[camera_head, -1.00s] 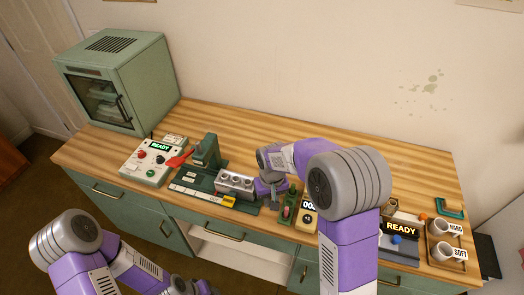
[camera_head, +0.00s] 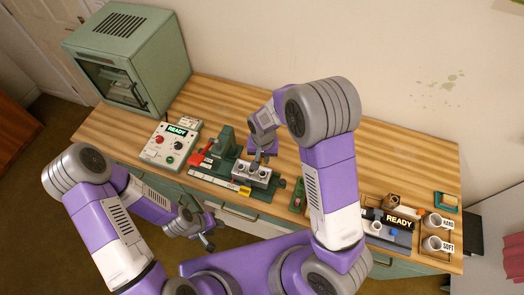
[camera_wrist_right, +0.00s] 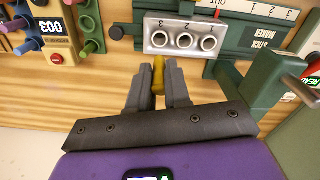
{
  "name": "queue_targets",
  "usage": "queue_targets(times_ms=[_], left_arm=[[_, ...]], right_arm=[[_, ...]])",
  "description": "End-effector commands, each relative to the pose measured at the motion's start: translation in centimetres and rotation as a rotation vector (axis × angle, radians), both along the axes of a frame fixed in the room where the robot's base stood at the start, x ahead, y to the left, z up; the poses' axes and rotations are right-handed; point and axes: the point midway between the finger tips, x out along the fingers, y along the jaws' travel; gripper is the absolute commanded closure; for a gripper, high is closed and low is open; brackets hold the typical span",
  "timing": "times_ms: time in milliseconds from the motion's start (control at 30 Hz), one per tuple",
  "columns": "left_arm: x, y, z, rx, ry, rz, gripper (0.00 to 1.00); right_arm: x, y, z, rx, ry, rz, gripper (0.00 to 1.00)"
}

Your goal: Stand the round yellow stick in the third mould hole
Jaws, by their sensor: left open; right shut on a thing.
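The round yellow stick (camera_wrist_right: 158,74) is held between the fingertips of my right gripper (camera_wrist_right: 158,92), which is shut on it. In the wrist view the stick is just short of the metal mould block (camera_wrist_right: 172,51), in line with its leftmost hole. The block has three round holes in a row, all looking empty there. In the head view my right gripper (camera_head: 262,156) is close over the back of the mould block (camera_head: 252,180) and hides part of it. The stick is not clear in that view. My left gripper (camera_head: 206,238) is open and empty in front of the bench.
The green stick maker (camera_head: 225,143) with a red lever (camera_head: 197,158) stands left of the mould, beside the READY control box (camera_head: 170,147). Cups (camera_head: 433,222) stand at the far right. Bare wood lies behind.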

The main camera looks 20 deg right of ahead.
Motion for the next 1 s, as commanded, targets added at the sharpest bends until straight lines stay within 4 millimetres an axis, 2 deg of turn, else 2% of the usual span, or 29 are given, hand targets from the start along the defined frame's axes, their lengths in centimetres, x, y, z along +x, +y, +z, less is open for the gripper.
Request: queue_targets(times_ms=[1000], left_arm=[[0.0, 0.0, -5.9, 0.000, 0.000, 0.000, 0.57]], right_arm=[[0.0, 0.0, -7.7, 0.000, 0.000, 0.001, 1.00]])
